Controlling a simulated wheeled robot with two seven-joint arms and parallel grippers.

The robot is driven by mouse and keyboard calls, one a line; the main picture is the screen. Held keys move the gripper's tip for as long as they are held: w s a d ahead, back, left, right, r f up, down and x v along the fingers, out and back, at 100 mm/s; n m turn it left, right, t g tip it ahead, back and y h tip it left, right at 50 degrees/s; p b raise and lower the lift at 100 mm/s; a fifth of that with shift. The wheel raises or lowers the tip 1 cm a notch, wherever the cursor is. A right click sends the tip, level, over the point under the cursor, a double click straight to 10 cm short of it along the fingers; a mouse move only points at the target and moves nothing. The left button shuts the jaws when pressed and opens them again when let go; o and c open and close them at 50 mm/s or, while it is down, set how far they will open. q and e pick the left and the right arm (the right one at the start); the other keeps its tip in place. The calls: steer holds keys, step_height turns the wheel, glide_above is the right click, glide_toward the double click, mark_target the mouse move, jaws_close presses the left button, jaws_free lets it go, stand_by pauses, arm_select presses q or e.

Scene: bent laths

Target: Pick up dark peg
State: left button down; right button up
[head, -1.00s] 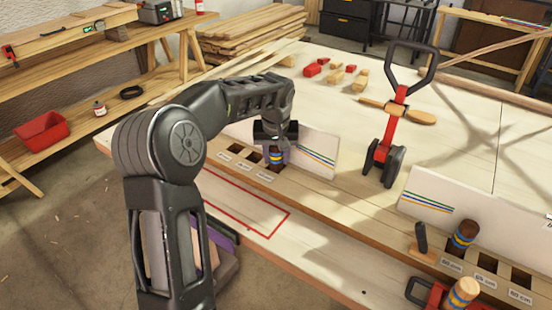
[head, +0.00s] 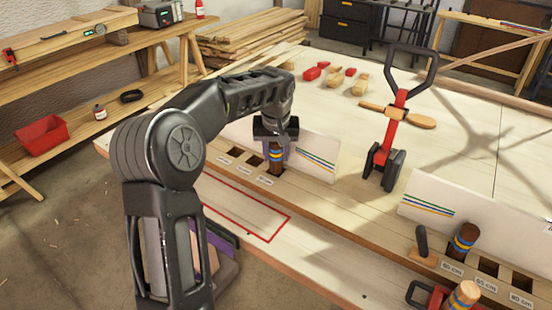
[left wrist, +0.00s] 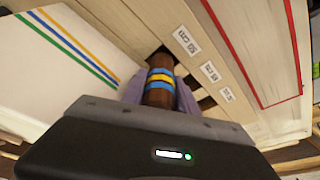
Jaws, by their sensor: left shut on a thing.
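The dark peg (head: 277,166) has yellow and blue bands. It stands upright at the left slotted rack (head: 311,185), with more of its dark body showing below the bands. My left gripper (head: 275,137) is above the rack and shut on the peg's upper part. In the left wrist view the peg (left wrist: 160,88) sits between the purplish fingers (left wrist: 160,95), over the hole by the 50 cm label. Whether its lower end has cleared the hole is hidden. A second dark banded peg (head: 463,241) stands in the right rack. My right gripper is not in view.
A white board (head: 315,155) with coloured stripes stands right behind the left rack. A red tool with a black handle (head: 397,120) stands on the table to the right. A light peg (head: 465,294) is at lower right. Red and wooden blocks lie farther back.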

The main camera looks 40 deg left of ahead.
arm_select(q)
step_height(320, 180, up, 14)
steer(key=shift+r+p, duration=0.1)
steer(key=shift+p, duration=0.8)
steer(key=shift+r+p, duration=0.6)
steer(key=shift+r, duration=0.15)
